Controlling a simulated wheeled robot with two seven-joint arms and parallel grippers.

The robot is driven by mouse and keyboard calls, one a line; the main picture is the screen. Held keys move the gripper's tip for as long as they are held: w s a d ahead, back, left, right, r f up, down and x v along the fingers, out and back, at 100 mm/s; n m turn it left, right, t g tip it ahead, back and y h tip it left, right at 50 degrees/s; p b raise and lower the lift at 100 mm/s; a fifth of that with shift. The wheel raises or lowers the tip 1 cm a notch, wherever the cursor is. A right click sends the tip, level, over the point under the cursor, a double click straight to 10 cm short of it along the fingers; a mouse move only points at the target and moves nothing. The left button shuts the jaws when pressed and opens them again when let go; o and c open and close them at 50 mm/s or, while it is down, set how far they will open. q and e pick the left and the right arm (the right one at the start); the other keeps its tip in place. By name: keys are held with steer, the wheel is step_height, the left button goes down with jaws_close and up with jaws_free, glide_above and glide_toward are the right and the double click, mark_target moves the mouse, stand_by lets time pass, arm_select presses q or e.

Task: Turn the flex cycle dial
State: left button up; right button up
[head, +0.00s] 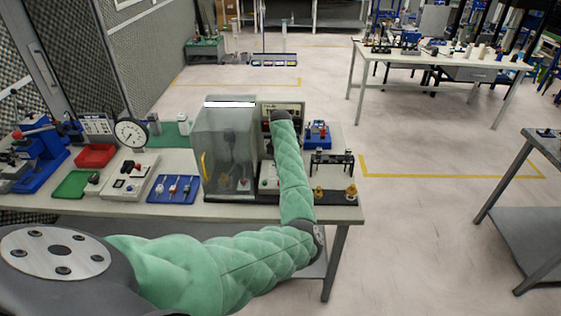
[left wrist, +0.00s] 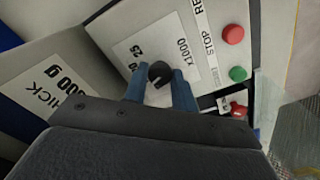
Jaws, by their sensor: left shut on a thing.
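The flex cycle dial is a small black knob (left wrist: 160,70) on a white scale plate marked "20 25" and "x1000", seen in the left wrist view. My left gripper (left wrist: 159,78) has its two blue fingers on either side of the knob and is shut on it. In the head view my green-sleeved left arm reaches over the bench to the tester's control panel (head: 294,108). The arm hides the left gripper and the dial there. My right gripper is in neither view.
A red button (left wrist: 233,34) and a green button (left wrist: 238,74) sit right of the dial plate. A clear guard box (head: 226,150) stands left of my forearm on the bench. A dial gauge (head: 131,133), trays and small fixtures crowd the bench. Open floor lies to the right.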

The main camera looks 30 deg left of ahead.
arm_select(q)
steer(key=o, duration=0.9)
steer(key=shift+w+r, duration=0.1)
steer(key=shift+r, duration=0.05)
steer(key=shift+o, duration=0.4)
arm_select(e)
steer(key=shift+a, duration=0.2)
arm_select(q)
steer(key=shift+r+b, duration=0.15)
steer(key=shift+b, duration=0.15)
step_height(320, 180, up, 5)
steer(key=b, duration=0.2)
steer(key=shift+b, duration=0.35)
steer(key=shift+r, duration=0.75)
steer(key=shift+r+b, duration=0.3)
steer(key=shift+r, duration=0.15)
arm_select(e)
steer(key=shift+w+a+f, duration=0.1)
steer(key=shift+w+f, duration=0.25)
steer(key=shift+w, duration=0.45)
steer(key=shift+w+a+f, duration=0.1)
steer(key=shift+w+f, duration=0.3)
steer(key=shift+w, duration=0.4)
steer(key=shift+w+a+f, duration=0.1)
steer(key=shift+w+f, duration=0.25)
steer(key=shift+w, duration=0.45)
